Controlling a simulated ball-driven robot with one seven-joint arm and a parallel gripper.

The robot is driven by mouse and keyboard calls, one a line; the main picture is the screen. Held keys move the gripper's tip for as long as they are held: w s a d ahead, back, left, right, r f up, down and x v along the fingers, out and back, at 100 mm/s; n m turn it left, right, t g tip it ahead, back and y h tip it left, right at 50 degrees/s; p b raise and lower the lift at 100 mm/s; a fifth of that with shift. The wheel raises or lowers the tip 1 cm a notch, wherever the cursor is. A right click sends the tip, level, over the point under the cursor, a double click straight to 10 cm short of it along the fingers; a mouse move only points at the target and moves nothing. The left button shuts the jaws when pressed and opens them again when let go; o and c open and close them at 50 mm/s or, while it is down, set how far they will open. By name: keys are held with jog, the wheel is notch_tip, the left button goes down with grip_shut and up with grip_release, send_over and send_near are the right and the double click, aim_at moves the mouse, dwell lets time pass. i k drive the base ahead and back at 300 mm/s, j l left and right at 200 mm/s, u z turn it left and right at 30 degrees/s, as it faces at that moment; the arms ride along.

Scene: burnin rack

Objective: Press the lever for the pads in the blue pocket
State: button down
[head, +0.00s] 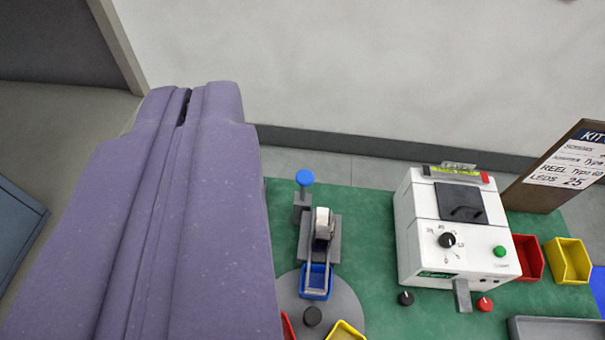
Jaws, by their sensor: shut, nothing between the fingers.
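A grey dispenser (309,240) with a pale roll (322,222) stands on the green mat right of my gripper. A lever with a round blue knob (305,178) rises at its back left. A blue pocket (315,283) sits at its front, on the edge of a round grey turntable (345,295). I cannot make out any pads in it. My large purple gripper (187,105) fills the left of the view, its fingers shut and empty. Its tip lies left of the blue knob and appears apart from it. It hides the mat's left part and some of the turntable.
Red and yellow pockets show partly at the turntable's front. A white machine (437,255) with knobs and buttons stands to the right. Beyond it are a red bin (528,258), a yellow bin (569,262), a grey tray (560,328) and a kit board (560,165). Green mat (368,225) lies clear between dispenser and machine.

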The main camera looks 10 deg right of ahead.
aim_at(304, 178)
jog(key=i+j+z, duration=0.15)
jog(key=j+z, duration=0.45)
jog(key=j, duration=0.2)
jog(key=i+j+z, duration=0.1)
jog(key=j+z, duration=0.25)
